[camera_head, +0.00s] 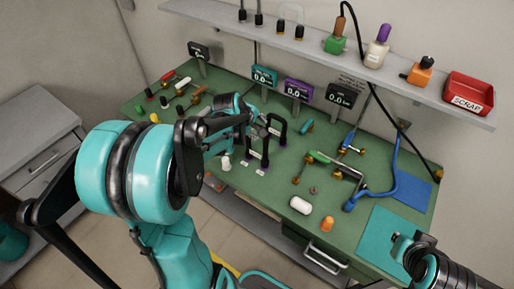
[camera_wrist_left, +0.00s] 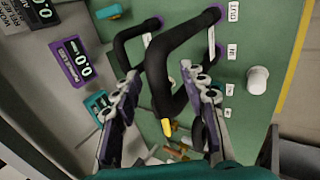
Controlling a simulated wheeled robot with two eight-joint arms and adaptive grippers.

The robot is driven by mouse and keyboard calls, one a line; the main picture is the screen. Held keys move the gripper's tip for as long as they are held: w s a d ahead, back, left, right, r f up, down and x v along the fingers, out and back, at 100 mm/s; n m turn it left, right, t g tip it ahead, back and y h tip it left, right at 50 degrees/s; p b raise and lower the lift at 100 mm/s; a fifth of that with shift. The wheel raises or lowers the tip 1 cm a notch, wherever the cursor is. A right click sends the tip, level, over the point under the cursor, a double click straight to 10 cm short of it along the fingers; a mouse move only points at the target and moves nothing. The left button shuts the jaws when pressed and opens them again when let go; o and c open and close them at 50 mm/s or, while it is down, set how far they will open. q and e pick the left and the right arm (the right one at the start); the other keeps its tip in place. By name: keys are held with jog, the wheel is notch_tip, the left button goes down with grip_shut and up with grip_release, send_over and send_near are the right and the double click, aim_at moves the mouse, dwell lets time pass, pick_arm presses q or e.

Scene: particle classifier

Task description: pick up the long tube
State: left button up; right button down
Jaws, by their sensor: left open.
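Two black U-shaped tubes stand upright on the green bench top. In the head view one (camera_head: 265,149) is nearer and the other (camera_head: 283,131) is just behind it. In the left wrist view a larger-looking black tube (camera_wrist_left: 183,39) crosses the middle, with a second black tube (camera_wrist_left: 120,46) behind it to the left. The small labels beside them are hard to read, so I cannot tell which is the long one. My left gripper (camera_wrist_left: 160,82) is open, its fingers to either side of the larger-looking tube. My right gripper (camera_head: 403,246) is at the lower right, partly cut off.
Small digital displays (camera_head: 264,76) stand along the back of the bench. A shelf above holds bottles and a red scrap bin (camera_head: 468,93). A teal mat (camera_head: 385,235) lies at front right.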

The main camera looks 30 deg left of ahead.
pick_arm(q)
jog(key=shift+r, duration=0.1)
grip_shut()
jog(key=shift+r, duration=0.1)
dwell(0.3)
